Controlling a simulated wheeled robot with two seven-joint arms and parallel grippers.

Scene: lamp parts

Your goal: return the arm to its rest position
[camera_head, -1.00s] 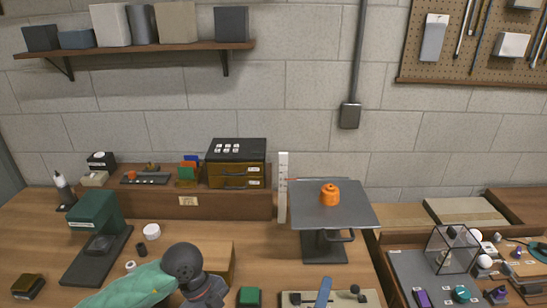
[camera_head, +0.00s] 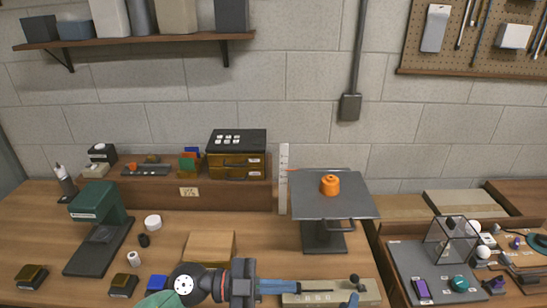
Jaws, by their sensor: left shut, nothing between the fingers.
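An orange knobbed part (camera_head: 329,185) sits on a grey raised platform (camera_head: 350,207), apart from both grippers.
A green-headed device (camera_head: 98,203) stands at the left. A wooden box (camera_head: 210,246) lies just behind my left wrist. Small dark and blue blocks (camera_head: 157,282) lie nearby. A grey parts tray (camera_head: 405,262) with a clear frame is at the right.

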